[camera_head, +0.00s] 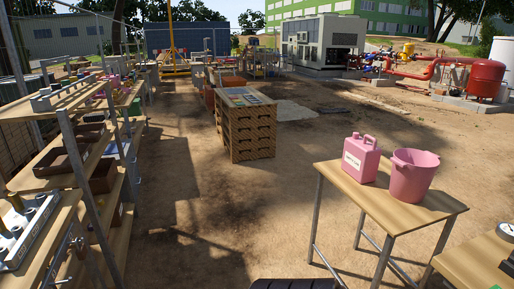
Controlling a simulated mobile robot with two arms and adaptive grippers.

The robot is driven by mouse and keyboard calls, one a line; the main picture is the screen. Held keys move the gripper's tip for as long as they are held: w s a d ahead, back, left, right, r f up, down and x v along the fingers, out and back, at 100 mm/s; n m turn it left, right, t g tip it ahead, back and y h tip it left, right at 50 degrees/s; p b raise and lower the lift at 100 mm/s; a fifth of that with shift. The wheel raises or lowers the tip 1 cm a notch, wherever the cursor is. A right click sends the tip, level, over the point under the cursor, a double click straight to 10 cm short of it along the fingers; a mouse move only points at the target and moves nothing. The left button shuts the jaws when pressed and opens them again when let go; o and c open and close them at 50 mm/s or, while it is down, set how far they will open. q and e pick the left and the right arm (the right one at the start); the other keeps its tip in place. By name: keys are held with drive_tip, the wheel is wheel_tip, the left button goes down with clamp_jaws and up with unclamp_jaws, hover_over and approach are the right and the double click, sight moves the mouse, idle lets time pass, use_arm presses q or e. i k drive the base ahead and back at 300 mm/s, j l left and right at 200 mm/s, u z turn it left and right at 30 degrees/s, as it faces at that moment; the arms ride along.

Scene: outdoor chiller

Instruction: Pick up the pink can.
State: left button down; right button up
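A pink can (360,158) with a top handle, a small cap and a white label stands upright on a small wooden-topped table (372,196) at the right. A pink bucket (413,176) stands just right of it on the same table and slightly nearer to me. Neither of my grippers is in view, and nothing is holding the can.
Metal-framed shelves (70,150) with trays and parts line the left. Another wooden tabletop (470,264) with a gauge cuts in at the lower right. Bare ground lies between the shelves and the small table.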

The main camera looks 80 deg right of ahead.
sight(361, 158)
drive_tip(key=z, duration=3.2)
drive_tip(key=i+j+z, duration=0.2)
drive_tip(key=i+j, duration=0.15)
drive_tip(key=i, duration=0.05)
